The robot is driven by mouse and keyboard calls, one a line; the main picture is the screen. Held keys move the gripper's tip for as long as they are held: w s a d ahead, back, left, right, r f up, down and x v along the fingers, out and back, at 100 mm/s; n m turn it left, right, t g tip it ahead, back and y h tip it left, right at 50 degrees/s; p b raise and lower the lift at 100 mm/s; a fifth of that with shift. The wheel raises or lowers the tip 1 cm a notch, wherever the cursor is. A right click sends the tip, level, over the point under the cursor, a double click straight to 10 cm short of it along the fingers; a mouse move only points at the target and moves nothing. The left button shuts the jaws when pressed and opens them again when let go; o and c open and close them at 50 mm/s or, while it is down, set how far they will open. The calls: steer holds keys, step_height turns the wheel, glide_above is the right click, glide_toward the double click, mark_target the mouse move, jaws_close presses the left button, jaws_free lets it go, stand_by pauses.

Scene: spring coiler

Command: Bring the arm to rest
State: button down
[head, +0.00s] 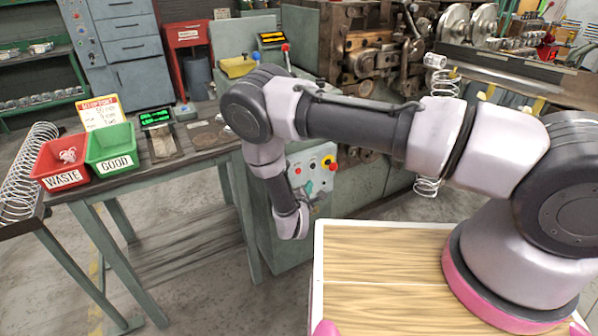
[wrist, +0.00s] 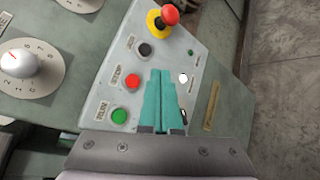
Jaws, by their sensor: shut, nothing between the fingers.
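My gripper (wrist: 160,76) shows in the wrist view as two teal fingers side by side, closed with nothing between them. It is in front of the machine's control panel (wrist: 112,62). The panel has a green button (wrist: 119,116), a red button (wrist: 132,82), a black knob (wrist: 145,50) and a red and yellow stop button (wrist: 170,15). I cannot tell whether the fingertips touch the panel. In the head view my arm (head: 350,122) reaches left and then bends down, with its end beside the control panel (head: 318,172).
A bench at left holds a red WASTE bin (head: 62,165) with a small pinkish item, a green GOOD bin (head: 111,150) and a scale (head: 155,118). The green-grey coiling machine (head: 360,190) stands behind my arm. A loose spring (head: 22,175) lies far left.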

steer(key=w+d+r+m+g+h, duration=0.2)
steer(key=d+r+m+h, duration=0.15)
steer(key=r, duration=0.35)
steer(key=w+d+r+m+g+h, duration=0.1)
steer(key=w+d+r+m+h, duration=0.2)
steer(key=r, duration=0.5)
steer(key=s+d+r+m+g, duration=0.2)
steer(key=d+r+m+g, duration=0.25)
steer(key=d+r, duration=0.35)
steer(key=s+d+r+m+g, duration=0.25)
steer(key=d+r+m, duration=0.3)
steer(key=r, duration=0.35)
steer(key=s+d+r+m+y, duration=0.2)
steer(key=s+r+m+y, duration=0.1)
steer(key=s+r, duration=0.5)
steer(key=s+d+r+m+t+y, duration=0.1)
steer(key=s+d+r+m+y, duration=0.1)
steer(key=s+r, duration=0.6)
steer(key=s+d+r+m+t+y, duration=0.1)
steer(key=s+d+r+m+y, duration=0.2)
steer(key=s+r, duration=0.6)
steer(key=r+m+y, duration=0.1)
steer(key=m+y, duration=0.1)
steer(key=y, duration=0.1)
